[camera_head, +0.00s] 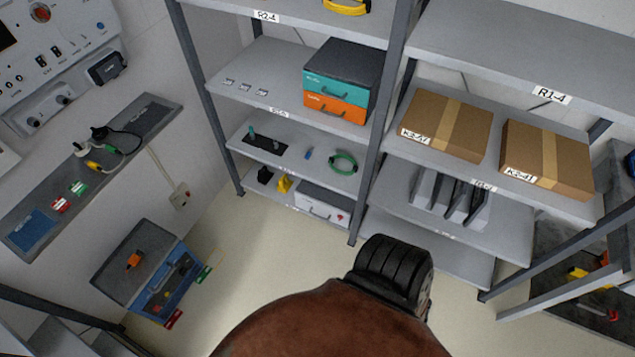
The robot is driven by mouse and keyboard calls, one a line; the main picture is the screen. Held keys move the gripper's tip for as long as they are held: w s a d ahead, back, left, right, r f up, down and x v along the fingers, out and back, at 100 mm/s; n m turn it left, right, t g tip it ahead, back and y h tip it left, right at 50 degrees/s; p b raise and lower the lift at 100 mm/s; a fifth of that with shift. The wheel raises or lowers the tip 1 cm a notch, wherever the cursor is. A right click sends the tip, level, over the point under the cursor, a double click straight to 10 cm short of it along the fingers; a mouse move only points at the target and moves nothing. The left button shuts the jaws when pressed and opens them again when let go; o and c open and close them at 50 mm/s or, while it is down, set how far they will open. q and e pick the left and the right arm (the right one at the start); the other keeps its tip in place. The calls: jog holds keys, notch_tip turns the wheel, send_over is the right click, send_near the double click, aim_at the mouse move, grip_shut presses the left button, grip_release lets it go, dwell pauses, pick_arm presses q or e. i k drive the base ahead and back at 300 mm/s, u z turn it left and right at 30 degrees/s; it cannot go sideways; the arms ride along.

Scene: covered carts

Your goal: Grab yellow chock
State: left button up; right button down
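A small yellow chock (284,183) stands on the bottom shelf of the middle rack. A black piece of similar size (265,176) is just to its left, and a white-grey case (323,203) is to its right. The chock is small in the view, so its exact shape is hard to tell. Neither of my grippers shows in the head view.
The rack shelf above holds a green cable coil (343,163). Teal and orange drawers (336,95) stand higher up. An open blue toolbox (165,286) is on the floor at left. Floor (245,245) before the rack is clear.

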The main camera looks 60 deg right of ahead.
aim_at(284, 185)
jog(key=z, duration=1.6)
